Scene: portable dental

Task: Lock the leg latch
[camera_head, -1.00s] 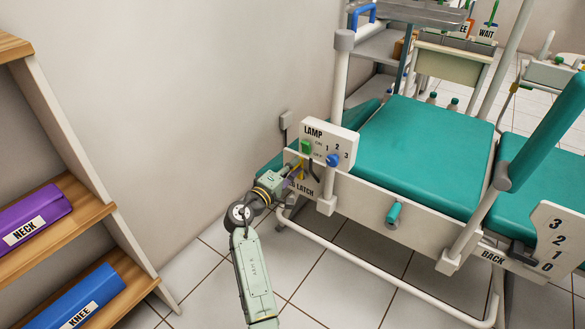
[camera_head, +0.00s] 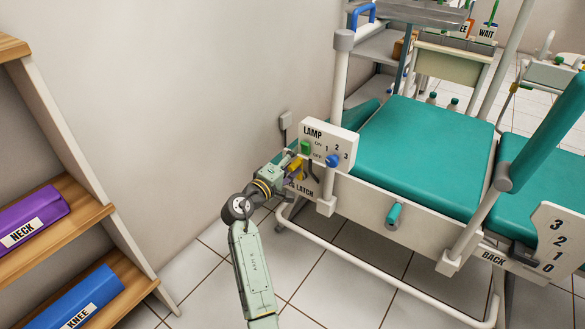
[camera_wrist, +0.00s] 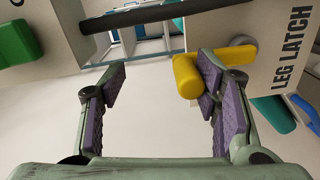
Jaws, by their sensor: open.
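The leg latch has a yellow handle (camera_wrist: 187,77), beside the "LEG LATCH" label (camera_wrist: 287,62) on a white panel. In the head view the yellow handle (camera_head: 294,168) is small and partly covered by my gripper (camera_head: 287,165), at the chair's left end under the lamp box. In the wrist view my gripper (camera_wrist: 160,78) is open, its purple-padded fingers wide apart. The handle's rounded end shows just inside the right fingertip, which covers part of the handle. The middle of the gap is empty. I cannot tell whether finger and handle touch.
The lamp box (camera_head: 329,142) with a green switch and blue knob (camera_head: 333,160) sits just above the latch. A dark bar (camera_wrist: 160,15) crosses beyond the fingers. The teal chair (camera_head: 420,150) lies right, the wall left. A shelf (camera_head: 75,232) stands at the left.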

